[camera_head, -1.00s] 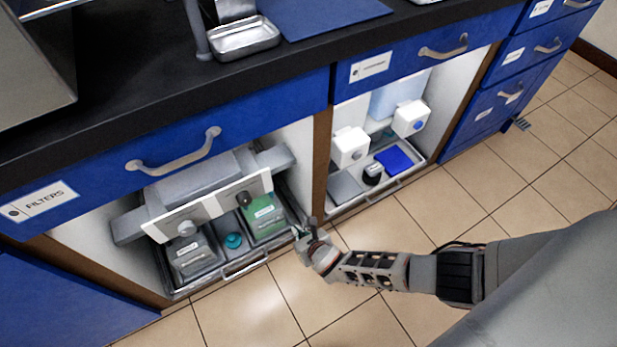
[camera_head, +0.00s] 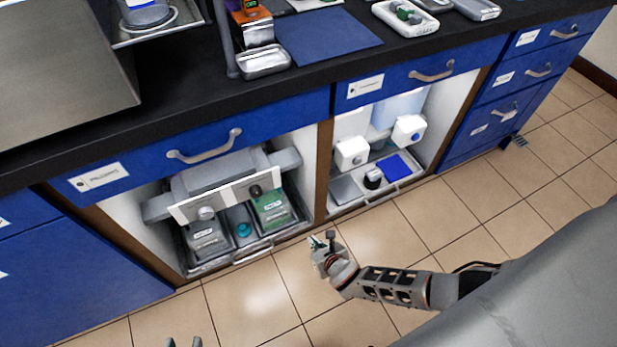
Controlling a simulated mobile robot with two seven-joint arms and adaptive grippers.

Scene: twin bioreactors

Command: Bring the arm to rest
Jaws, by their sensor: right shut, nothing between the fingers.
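My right gripper (camera_head: 323,241) is in the head view, low in front of the open cabinets, over the tiled floor. It is shut and empty, apart from the cabinet and its trays. My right arm comes in from the lower right. The tips of my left gripper (camera_head: 184,342) just show at the bottom edge, left of centre. They stand apart with nothing seen between them. The rest of the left arm is out of view.
The left open cabinet holds a tray (camera_head: 240,262) with a grey container (camera_head: 207,242) and a green one (camera_head: 272,211). The right cabinet holds another tray (camera_head: 407,180). The black counter (camera_head: 180,80) overhangs both. The floor (camera_head: 455,225) is clear.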

